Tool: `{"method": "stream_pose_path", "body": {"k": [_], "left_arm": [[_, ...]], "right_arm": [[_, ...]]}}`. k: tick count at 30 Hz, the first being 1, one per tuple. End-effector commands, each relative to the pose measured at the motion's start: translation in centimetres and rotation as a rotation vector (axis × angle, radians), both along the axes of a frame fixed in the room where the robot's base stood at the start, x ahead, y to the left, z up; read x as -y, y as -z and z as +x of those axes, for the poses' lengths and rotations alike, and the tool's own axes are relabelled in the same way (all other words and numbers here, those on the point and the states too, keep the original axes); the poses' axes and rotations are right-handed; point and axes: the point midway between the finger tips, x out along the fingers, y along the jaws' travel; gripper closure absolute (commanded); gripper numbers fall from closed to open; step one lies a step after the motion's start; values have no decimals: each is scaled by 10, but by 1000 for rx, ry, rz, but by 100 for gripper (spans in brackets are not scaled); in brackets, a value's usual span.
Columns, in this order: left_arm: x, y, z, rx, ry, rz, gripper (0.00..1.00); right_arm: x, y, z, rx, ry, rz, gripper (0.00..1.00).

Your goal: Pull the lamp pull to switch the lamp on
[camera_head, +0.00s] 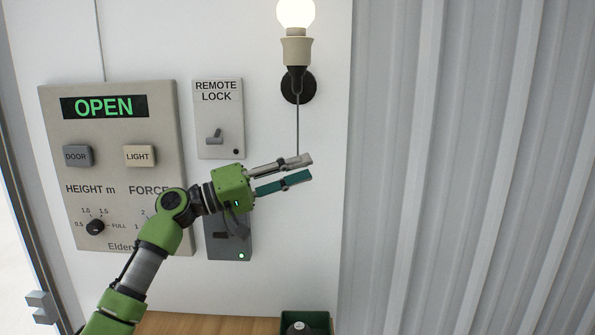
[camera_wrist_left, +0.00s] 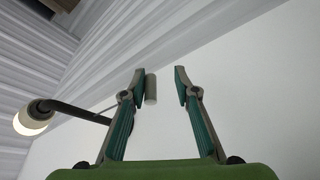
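The lamp (camera_head: 297,50) on the white wall has a bulb that glows brightly. Its thin cord (camera_head: 298,125) hangs down to my left gripper (camera_head: 304,168). In the left wrist view, the lamp (camera_wrist_left: 33,118) is at the left and its bulb is bright. The lamp pull (camera_wrist_left: 151,89) shows there as a small grey cylinder beside the inner side of the left-hand finger. A wide gap separates it from the other finger. My left gripper (camera_wrist_left: 163,85) is open. I cannot tell whether the pull touches the nearer finger. My right gripper is out of view.
A control panel (camera_head: 115,170) reading OPEN and a REMOTE LOCK switch plate (camera_head: 219,120) are on the wall at left. A darker switch box (camera_head: 229,245) is partly behind my arm. A green bin (camera_head: 306,320) stands below. Ribbed metal (camera_head: 460,170) covers the right side.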

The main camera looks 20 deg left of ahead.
Motion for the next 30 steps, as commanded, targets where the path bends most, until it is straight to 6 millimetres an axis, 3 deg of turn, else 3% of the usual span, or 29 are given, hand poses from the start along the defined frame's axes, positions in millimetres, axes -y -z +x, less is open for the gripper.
{"method": "stream_pose_path", "body": {"k": [8, 21, 30], "left_arm": [[-12, 5, -8, -3, -1, 0, 72], [-82, 22, -57, -2, -2, 0, 72], [-96, 26, -68, 0, 0, 0, 72]], "right_arm": [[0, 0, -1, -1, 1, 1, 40], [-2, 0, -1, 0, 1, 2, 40], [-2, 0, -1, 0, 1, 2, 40]]}}
